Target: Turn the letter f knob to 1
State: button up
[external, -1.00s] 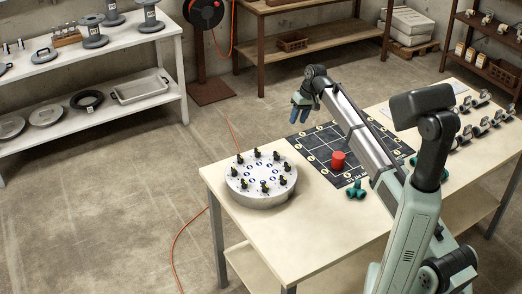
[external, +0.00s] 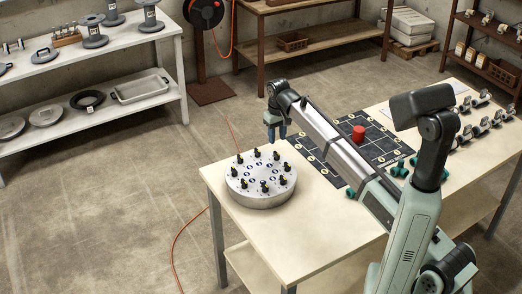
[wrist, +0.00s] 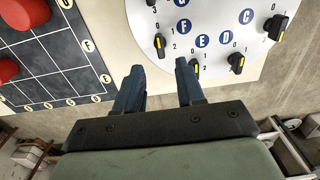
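The round white dial panel (external: 262,186) stands on the table, ringed with black knobs. In the wrist view the letter f knob (wrist: 160,45) is black with a yellow mark and sits near the blue F label (wrist: 184,26). Small digits stand around it; I cannot surely read which one the mark points at.
Neighbouring knobs for E (wrist: 195,67), D (wrist: 236,62) and C (wrist: 276,27) sit close by on the panel. The tabletop in front of the panel is clear.

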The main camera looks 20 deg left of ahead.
aim_at(277, 153)
notch_tip(277, 153, down, 8)
jog(key=shift+r, duration=0.15)
dwell(0.4)
grip_shut()
